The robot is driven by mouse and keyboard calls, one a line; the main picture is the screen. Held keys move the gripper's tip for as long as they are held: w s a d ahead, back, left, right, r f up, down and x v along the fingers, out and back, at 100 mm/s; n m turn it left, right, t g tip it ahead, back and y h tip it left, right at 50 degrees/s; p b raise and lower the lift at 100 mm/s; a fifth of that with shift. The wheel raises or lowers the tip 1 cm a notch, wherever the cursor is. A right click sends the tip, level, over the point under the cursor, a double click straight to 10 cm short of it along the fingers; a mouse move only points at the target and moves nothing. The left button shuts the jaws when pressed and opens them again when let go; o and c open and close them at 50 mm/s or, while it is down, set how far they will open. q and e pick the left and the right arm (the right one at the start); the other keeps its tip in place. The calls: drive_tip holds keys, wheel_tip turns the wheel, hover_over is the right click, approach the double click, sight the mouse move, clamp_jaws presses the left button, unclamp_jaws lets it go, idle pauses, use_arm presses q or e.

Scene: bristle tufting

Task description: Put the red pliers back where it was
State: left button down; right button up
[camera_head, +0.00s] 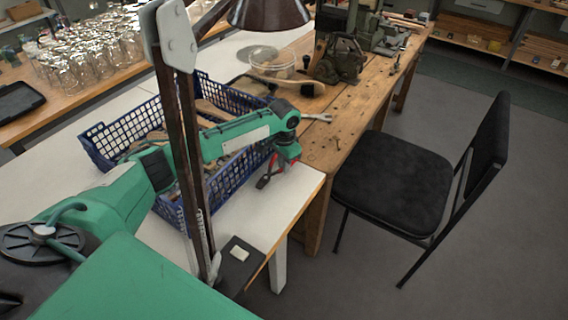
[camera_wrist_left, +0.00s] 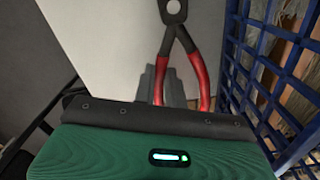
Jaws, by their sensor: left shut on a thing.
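The red pliers (camera_wrist_left: 194,68) have red handles and a dark grey head, which points away from the gripper in the left wrist view. In the head view they show as a small red and dark shape (camera_head: 264,181) above the white table's right part. My left gripper (camera_head: 279,164) is shut on the pliers by the handles, beside the blue crate. The gripper's fingers partly hide the handles, and I cannot tell exactly how high the pliers are. My right gripper is not in view.
A blue mesh crate (camera_head: 236,183) with wooden pieces stands on the white table (camera_head: 283,205). A lamp post rises in front of it. A wooden workbench (camera_head: 345,128) holds a wrench (camera_head: 317,117) and a brush. A black chair (camera_head: 392,172) stands at right. Glasses (camera_head: 92,52) stand at back left.

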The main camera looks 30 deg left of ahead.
use_arm(q)
drive_tip(key=shift+f, duration=0.55)
drive_tip(key=c, duration=1.4)
unclamp_jaws()
drive_tip(key=shift+o, duration=0.2)
wheel_tip(320, 180, up, 14)
drive_tip(key=b, duration=0.1)
